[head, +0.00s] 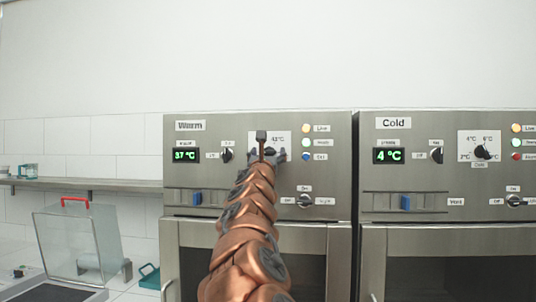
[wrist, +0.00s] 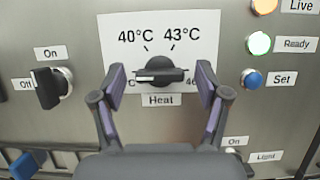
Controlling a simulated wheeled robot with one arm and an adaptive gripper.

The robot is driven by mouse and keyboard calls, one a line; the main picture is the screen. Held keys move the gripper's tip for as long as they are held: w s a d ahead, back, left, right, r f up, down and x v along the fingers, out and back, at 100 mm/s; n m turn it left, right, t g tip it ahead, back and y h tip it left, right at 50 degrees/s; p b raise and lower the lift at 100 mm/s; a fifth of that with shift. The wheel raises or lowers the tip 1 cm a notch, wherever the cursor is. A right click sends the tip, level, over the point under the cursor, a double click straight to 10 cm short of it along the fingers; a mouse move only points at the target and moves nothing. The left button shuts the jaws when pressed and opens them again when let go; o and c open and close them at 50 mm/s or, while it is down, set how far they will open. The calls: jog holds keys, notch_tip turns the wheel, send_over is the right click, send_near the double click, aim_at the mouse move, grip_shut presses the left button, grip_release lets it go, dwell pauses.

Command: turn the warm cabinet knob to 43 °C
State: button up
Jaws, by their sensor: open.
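The warm cabinet (head: 190,225) stands left of centre in the head view, and its green display (head: 186,155) reads 37 °C. The black heat knob (wrist: 160,72) sits on a white dial plate (wrist: 190,25) marked 40 °C and 43 °C at the top; two lower labels are partly hidden by the fingers. Its bar lies nearly level; I cannot tell which mark it points to. My gripper (wrist: 161,82) is open, with a finger on each side of the knob and visible gaps between. In the head view, my gripper (head: 267,155) hides the knob.
A black On/Off switch (wrist: 48,88) is left of the dial. Live, Ready (wrist: 259,43) and blue Set (wrist: 251,78) buttons are at the right. A light switch (head: 305,201) sits below. The cold cabinet (head: 450,240), showing 4 °C, stands at the right. A clear red-handled box (head: 78,245) is at the left.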

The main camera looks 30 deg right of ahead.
jog(key=c, duration=1.2)
jog(key=shift+o, duration=0.2)
